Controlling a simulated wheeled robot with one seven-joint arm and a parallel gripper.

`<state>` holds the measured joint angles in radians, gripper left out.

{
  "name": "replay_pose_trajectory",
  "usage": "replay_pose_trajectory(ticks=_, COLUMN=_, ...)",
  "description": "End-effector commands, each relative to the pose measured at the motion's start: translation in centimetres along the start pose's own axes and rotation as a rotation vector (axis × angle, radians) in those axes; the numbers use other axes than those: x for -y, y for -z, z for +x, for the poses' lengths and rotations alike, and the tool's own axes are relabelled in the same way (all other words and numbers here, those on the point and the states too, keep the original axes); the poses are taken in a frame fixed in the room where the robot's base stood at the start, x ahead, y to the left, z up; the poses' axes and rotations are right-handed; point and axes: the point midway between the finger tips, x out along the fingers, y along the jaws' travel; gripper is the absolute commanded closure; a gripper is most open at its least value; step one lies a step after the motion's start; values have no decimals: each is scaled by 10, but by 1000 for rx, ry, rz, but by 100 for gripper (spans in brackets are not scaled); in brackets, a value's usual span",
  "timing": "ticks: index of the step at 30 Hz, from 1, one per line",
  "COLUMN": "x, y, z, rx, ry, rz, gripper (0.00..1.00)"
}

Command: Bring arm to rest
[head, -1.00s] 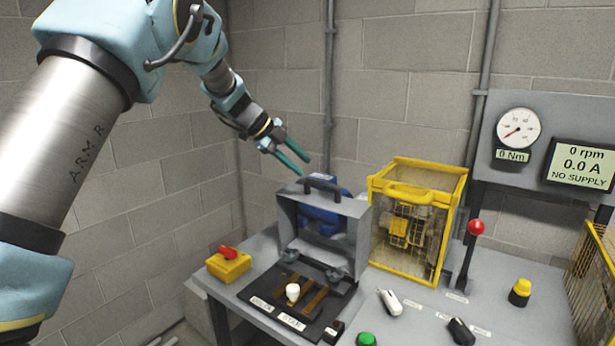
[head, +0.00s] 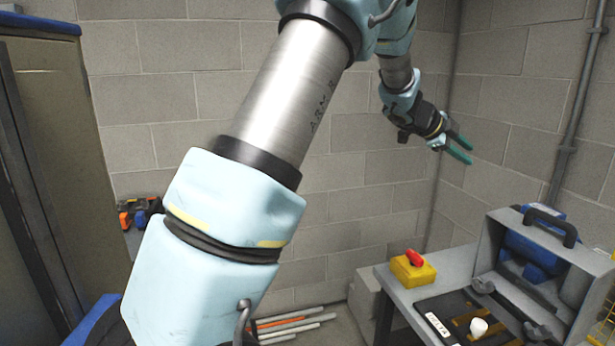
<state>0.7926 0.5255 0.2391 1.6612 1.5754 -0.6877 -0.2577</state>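My gripper (head: 466,149) hangs in the air at the upper right of the head view, in front of the block wall. Its two teal fingers are spread apart with nothing between them. It is above and beyond the bench, up and to the left of the grey cover. My arm (head: 285,100) rises from the lower left across the middle of the view, with its elbow at the top, partly out of frame.
On the bench at lower right are a yellow box with a red knob (head: 413,268), a grey handled cover (head: 575,258) and a black plate with a white knob (head: 479,327). A tall cabinet (head: 70,130) stands at left. Pipes (head: 290,325) lie on the floor.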

Motion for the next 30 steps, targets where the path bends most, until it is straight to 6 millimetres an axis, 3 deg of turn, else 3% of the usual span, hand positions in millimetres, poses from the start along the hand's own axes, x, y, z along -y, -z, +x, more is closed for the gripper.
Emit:
replay_pose_trajectory(ticks=1, x=6, y=-32, z=-24, rx=75, ry=76, rz=-108, gripper=63)
replay_pose_trajectory(ticks=4, x=5, y=-88, z=-70, rx=226, ry=200, rz=-314, gripper=63)
replay_pose_trajectory(ticks=8, x=-23, y=-153, z=-133, rx=424, ry=315, rz=-579, gripper=63)
replay_pose_trajectory(ticks=12, x=-82, y=-202, z=-201, rx=631, ry=387, rz=-868, gripper=63)
replay_pose_trajectory(ticks=15, x=-137, y=-220, z=-245, rx=770, ry=408, rz=-1078, gripper=63)
replay_pose_trajectory(ticks=19, x=-218, y=-222, z=-294, rx=933, ry=400, rz=-1358, gripper=63)
replay_pose_trajectory(ticks=24, x=-311, y=-192, z=-335, rx=1082, ry=344, rz=-1689, gripper=63)
replay_pose_trajectory(ticks=27, x=-346, y=-172, z=-346, rx=1128, ry=307, rz=-1829, gripper=63)
replay_pose_trajectory(ticks=30, x=-366, y=-158, z=-351, rx=1150, ry=283, rz=-1913, gripper=63)
